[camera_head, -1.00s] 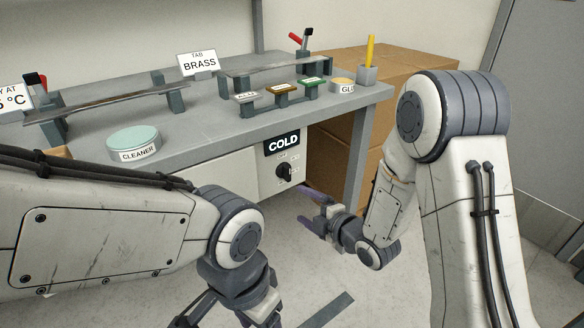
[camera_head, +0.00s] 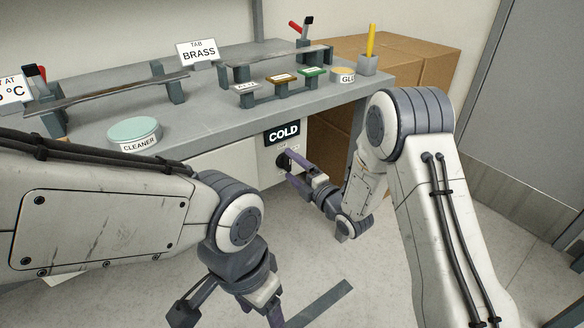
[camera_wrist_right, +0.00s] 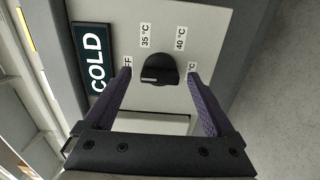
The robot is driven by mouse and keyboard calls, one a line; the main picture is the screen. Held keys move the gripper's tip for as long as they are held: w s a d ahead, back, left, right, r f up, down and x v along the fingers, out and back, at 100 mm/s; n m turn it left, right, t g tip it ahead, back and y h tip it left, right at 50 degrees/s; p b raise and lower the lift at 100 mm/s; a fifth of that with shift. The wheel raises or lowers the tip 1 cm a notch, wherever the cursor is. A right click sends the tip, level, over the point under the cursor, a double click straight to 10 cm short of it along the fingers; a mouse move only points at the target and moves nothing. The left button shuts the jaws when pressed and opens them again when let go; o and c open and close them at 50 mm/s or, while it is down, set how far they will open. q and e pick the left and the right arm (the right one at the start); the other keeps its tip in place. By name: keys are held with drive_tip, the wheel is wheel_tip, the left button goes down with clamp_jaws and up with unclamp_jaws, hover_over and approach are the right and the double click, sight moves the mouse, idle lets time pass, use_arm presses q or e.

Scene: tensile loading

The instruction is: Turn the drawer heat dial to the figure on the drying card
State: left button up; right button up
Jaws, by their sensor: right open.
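The heat dial (camera_wrist_right: 160,70) is a black knob on the pale drawer front. Its white mark points left, near the partly hidden OFF label. Labels for 35 °C (camera_wrist_right: 146,36) and 40 °C (camera_wrist_right: 181,38) stand around it, and another °C label is partly hidden by a finger. My right gripper (camera_wrist_right: 163,82) is open, its purple fingers either side of the dial; I cannot tell if they touch it. The dial also shows in the head view (camera_head: 281,160). The drying card (camera_head: 12,90) is cut off at the left edge, its figure not fully readable. My left gripper (camera_head: 262,308) is low, its fingertips cut off.
A COLD display (camera_head: 283,134) sits above the dial. The bench top (camera_head: 215,125) overhangs the drawer and carries a cleaner tub (camera_head: 134,133), a brass sign (camera_head: 198,54) and small racks. Cardboard boxes (camera_head: 415,65) stand at the right.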

drive_tip(key=shift+w+a, duration=0.2)
drive_tip(key=shift+w, duration=0.1)
drive_tip(key=c, duration=1.4)
